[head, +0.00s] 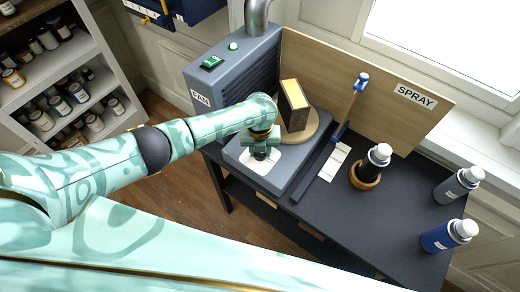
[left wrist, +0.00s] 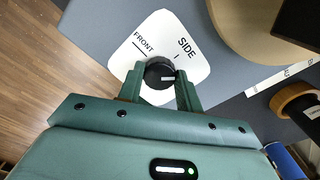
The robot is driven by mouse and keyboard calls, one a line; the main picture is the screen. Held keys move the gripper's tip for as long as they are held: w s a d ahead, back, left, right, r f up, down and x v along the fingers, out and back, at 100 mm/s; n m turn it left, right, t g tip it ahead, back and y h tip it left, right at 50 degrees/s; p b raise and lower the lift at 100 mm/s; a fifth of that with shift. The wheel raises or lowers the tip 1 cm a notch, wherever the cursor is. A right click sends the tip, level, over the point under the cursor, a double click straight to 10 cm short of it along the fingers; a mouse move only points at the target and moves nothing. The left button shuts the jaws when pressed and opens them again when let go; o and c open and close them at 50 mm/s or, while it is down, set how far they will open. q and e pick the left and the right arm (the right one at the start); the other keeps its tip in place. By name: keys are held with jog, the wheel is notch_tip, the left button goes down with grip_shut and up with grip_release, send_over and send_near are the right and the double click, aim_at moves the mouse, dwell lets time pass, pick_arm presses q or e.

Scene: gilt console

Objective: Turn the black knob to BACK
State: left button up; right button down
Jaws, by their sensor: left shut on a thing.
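The black knob (left wrist: 157,70) sits on a white dial plate (left wrist: 190,50) in the left wrist view. FRONT and SIDE are readable on the plate, each with a tick mark. No BACK label can be read; the gripper covers the near part of the plate. A white mark on the knob points to the right in that view, past the SIDE tick. My left gripper (left wrist: 160,88) is shut on the knob, one finger on each side. In the head view my left gripper (head: 262,152) is over the dial plate (head: 260,175) on the grey base. My right gripper is not in view.
A round wooden turntable (head: 306,132) with a brown block (head: 294,106) stands just behind the knob. A grey FAN box (head: 230,80) is at the back left. A blue-handled tool (head: 351,105), a bottle in a wooden ring (head: 376,160) and two spray cans (head: 455,185) are to the right.

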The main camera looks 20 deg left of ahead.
pick_arm(q)
jog(key=m, duration=0.4)
jog(key=shift+m+b, duration=0.3)
jog(key=shift+b, duration=0.1)
jog(key=m+b, duration=0.1)
jog(key=m, duration=0.4)
jog(key=shift+m, duration=0.4)
jog(key=o, duration=1)
notch_tip(320, 180, up, 16)
jog(key=p, duration=0.4)
jog(key=shift+r, duration=0.15)
